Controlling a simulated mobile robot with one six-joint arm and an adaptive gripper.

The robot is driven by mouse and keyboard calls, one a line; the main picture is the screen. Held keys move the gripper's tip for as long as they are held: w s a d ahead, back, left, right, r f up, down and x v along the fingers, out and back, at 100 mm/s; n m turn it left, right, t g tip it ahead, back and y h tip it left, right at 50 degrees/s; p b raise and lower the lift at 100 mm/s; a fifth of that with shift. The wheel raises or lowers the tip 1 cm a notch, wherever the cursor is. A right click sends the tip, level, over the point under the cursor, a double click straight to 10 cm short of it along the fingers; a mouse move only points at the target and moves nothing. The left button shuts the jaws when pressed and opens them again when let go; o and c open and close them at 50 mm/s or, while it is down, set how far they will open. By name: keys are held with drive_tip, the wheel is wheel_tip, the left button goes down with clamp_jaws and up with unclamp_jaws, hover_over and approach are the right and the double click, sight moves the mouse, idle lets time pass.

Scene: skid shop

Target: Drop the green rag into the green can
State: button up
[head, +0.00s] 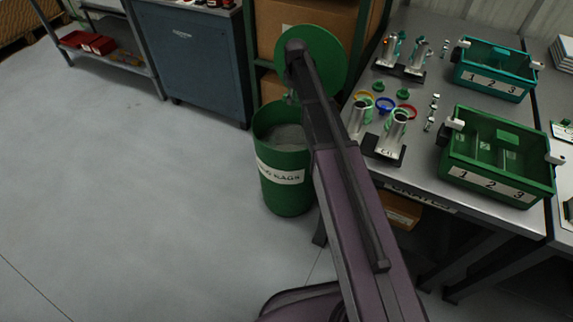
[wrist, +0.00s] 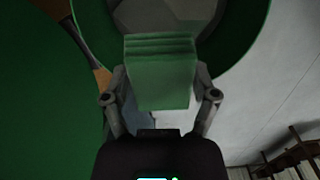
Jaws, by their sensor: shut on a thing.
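The green can (head: 287,190) stands on the floor beside the bench, with a white label reading "RAGS" in part. Its round green lid (head: 334,50) is raised behind the opening. In the wrist view, my gripper (wrist: 160,85) is shut on the folded green rag (wrist: 160,75), with one finger at each side. Beyond the rag show the can's green rim (wrist: 247,35) and grey inside. The rag overlaps the opening in that view; its exact height above the rim is unclear. In the head view my arm reaches the can's back edge and the rag cannot be made out.
A metal bench (head: 425,175) right of the can bears a green bin (head: 497,160), a teal bin (head: 495,72), metal cylinders and coloured rings. A dark blue cabinet (head: 195,60) and cardboard boxes (head: 300,20) stand behind. The floor at the left is clear.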

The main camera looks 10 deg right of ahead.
drive_tip(key=shift+f, duration=0.15)
drive_tip(key=shift+f+b, duration=2.9)
drive_tip(key=shift+b, duration=0.05)
drive_tip(key=o, duration=0.9)
drive_tip(key=shift+c, duration=0.2)
drive_tip(key=shift+r, duration=0.1)
